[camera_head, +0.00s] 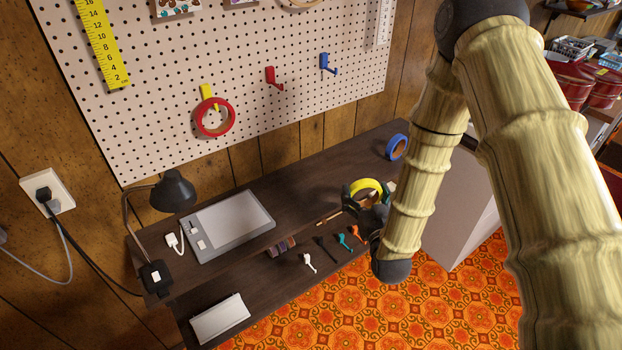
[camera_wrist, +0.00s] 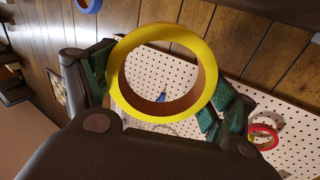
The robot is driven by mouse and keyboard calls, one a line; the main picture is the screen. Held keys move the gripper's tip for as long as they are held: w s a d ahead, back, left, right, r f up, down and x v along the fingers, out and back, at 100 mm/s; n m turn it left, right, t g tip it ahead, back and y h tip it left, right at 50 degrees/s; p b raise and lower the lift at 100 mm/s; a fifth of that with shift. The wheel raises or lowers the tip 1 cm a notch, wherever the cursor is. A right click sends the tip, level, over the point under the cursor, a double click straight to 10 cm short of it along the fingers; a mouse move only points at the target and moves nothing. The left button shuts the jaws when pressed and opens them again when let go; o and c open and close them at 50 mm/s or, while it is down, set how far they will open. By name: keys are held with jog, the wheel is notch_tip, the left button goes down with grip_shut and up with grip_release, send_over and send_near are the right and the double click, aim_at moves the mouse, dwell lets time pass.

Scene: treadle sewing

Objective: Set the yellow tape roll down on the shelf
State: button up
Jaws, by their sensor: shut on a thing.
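The yellow tape roll (camera_wrist: 120,92) is held between the green-padded fingers of my gripper (camera_wrist: 160,95) in the wrist view. In the head view the yellow tape roll (camera_head: 367,186) is in my gripper (camera_head: 366,196) above the right part of the dark shelf (camera_head: 305,185). My gripper is shut on the roll by its outer sides. Whether the roll touches the shelf cannot be told. My arm hides part of the shelf's right end.
A blue tape roll (camera_head: 396,147) stands at the shelf's back right. A red tape roll (camera_head: 215,117) hangs on a yellow pegboard hook. A grey tablet (camera_head: 228,226) and black lamp (camera_head: 172,190) are at left. Small tools hang along the front. Bare shelf lies between the tablet and my gripper.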

jog(key=shift+w+a+n+g+y+b, duration=1.6)
jog(key=shift+w+a+n+y+b, duration=2.9)
jog(key=shift+a+b, duration=3)
jog(key=shift+n+h, duration=0.5)
jog(key=shift+h, duration=0.1)
jog(key=shift+w+d+f+b, duration=0.2)
jog(key=shift+d+f+b, duration=0.1)
jog(key=shift+f+b, duration=0.5)
jog(key=shift+w+d+f+b, duration=0.2)
jog(key=shift+d+f+b, duration=0.05)
jog(key=shift+f+b, duration=0.55)
jog(key=shift+w+d+f+b, duration=0.2)
jog(key=shift+d+f+b, duration=0.1)
jog(key=shift+f+b, duration=0.5)
jog(key=shift+f, duration=0.5)
jog(key=o, duration=0.9)
jog(key=v, duration=1.2)
